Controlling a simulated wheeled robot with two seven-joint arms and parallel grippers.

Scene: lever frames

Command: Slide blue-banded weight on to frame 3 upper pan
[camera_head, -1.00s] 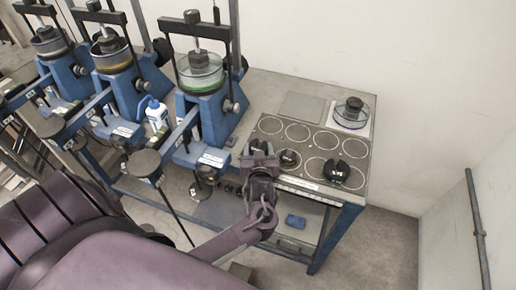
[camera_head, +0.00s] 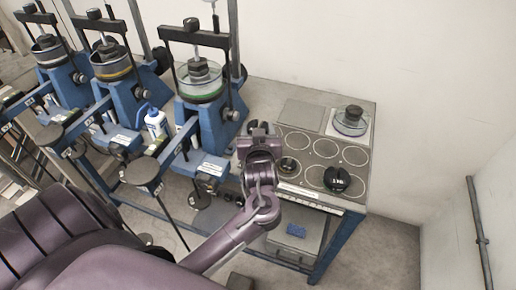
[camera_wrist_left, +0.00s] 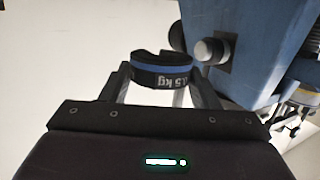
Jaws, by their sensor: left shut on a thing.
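My left gripper (camera_head: 258,138) is shut on the blue-banded weight (camera_wrist_left: 165,70). In the head view the gripper is over the left edge of the weight tray, right of the nearest blue lever frame (camera_head: 208,115). A dark round pan (camera_head: 142,170) stands at that frame's lever end. The frame numbers are too small to read, so I cannot tell which is frame 3. My right gripper is not in view.
The grey tray (camera_head: 322,135) has ringed places; black weights (camera_head: 337,180) sit in some. A glass dish (camera_head: 350,120) stands at the back right. A white-and-blue bottle (camera_head: 156,122) stands between two frames. Two more frames (camera_head: 118,80) stand to the left.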

